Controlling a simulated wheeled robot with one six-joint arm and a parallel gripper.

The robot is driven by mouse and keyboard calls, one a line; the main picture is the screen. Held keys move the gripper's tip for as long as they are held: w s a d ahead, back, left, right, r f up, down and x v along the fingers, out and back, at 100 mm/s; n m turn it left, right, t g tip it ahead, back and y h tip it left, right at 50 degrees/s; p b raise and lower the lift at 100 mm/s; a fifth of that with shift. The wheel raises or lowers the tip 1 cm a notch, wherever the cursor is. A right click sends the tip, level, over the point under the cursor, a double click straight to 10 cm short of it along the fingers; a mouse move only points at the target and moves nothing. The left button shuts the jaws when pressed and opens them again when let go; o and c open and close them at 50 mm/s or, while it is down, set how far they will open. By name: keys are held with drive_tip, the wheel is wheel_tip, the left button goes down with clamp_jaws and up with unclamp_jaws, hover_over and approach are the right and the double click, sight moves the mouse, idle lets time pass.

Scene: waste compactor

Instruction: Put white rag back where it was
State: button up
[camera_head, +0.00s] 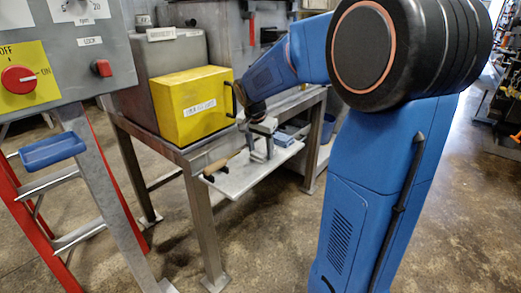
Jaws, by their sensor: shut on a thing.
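My gripper (261,157) points down over a pale shelf board (238,184) that juts out from the metal bench. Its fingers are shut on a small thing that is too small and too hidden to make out. I cannot pick out the white rag for sure. The fingertips are close to the board's surface; I cannot tell whether they touch it.
A wooden-handled tool (217,166) lies at the board's left end, and a blue block (283,139) lies right of my gripper. A yellow box (195,105) with a black handle stands behind. A control panel (65,50) and a red-and-grey ladder (95,180) stand left.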

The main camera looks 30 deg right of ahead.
drive_tip(key=shift+f, duration=0.1)
drive_tip(key=o, duration=1.4)
drive_tip(key=v, duration=1.2)
drive_tip(key=s+a+f+n+t, duration=0.1)
drive_tip(key=s+a+f+n, duration=0.2)
drive_tip(key=s, duration=0.6)
drive_tip(key=s+a+f+n+t+y, duration=0.1)
drive_tip(key=s+a+f+n, duration=0.3)
drive_tip(key=s, duration=0.5)
drive_tip(key=s+a+f+n+y, duration=0.1)
drive_tip(key=s+a+f+n, duration=0.2)
drive_tip(key=s, duration=0.7)
drive_tip(key=shift+a+f+n+t, duration=0.4)
drive_tip(key=shift+n, duration=0.8)
